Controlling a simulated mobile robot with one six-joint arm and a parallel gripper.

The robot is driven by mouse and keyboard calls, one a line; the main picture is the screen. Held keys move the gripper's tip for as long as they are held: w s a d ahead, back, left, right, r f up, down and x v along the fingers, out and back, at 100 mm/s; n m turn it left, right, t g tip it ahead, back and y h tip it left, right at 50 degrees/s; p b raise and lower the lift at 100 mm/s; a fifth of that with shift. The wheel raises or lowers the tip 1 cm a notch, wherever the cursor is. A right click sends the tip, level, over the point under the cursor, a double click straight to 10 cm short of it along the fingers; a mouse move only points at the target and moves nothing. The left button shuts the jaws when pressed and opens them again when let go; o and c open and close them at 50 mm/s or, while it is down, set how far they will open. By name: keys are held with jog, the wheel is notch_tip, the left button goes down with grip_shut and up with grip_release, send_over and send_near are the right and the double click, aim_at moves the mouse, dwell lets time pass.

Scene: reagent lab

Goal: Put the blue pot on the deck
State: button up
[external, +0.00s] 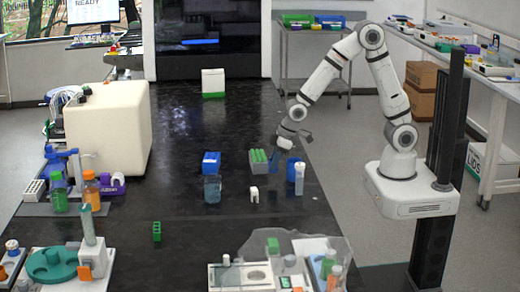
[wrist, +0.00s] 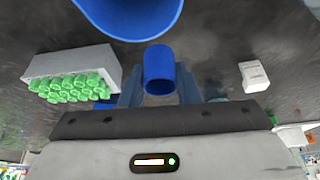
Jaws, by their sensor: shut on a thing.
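The blue pot (external: 291,171) is at the right side of the dark bench, partly behind a white bottle (external: 299,180). In the wrist view the blue pot (wrist: 128,14) shows as a large curved wall cut off by the top edge. A short blue cylinder (wrist: 158,64), seemingly its handle, lies between my fingers. My gripper (external: 275,160) points down beside the pot's left side and is shut on it; my gripper also shows in the wrist view (wrist: 158,92). I cannot tell whether the pot touches the bench. Which surface is the deck is not clear.
A grey rack with green-capped tubes (external: 258,160) stands close left of my gripper. A small white block (external: 254,194) is in front. A blue box (external: 211,163) and blue-grey beaker (external: 212,189) stand further left. The bench's middle back (external: 180,125) is clear.

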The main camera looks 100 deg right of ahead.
notch_tip(320, 180, up, 11)
jog(key=w+d+r+m+h, duration=0.15)
jog(key=w+d, duration=0.25)
jog(key=d, duration=0.6)
jog(key=w+d+f+m, duration=0.1)
jog(key=w+d+m, duration=0.25)
jog(key=d, duration=0.75)
jog(key=s+d+m+g+h, duration=0.1)
jog(key=s+d+m, duration=0.15)
jog(key=d, duration=2.25)
jog(key=shift+m, duration=0.35)
notch_tip(320, 180, down, 11)
jog(key=shift+w+p, duration=0.1)
jog(key=shift+p, duration=0.25)
jog(key=shift+h, duration=0.25)
jog(key=shift+f, duration=2.4)
jog(key=o, duration=1)
jog(key=shift+c, duration=0.2)
jog(key=shift+r, duration=0.1)
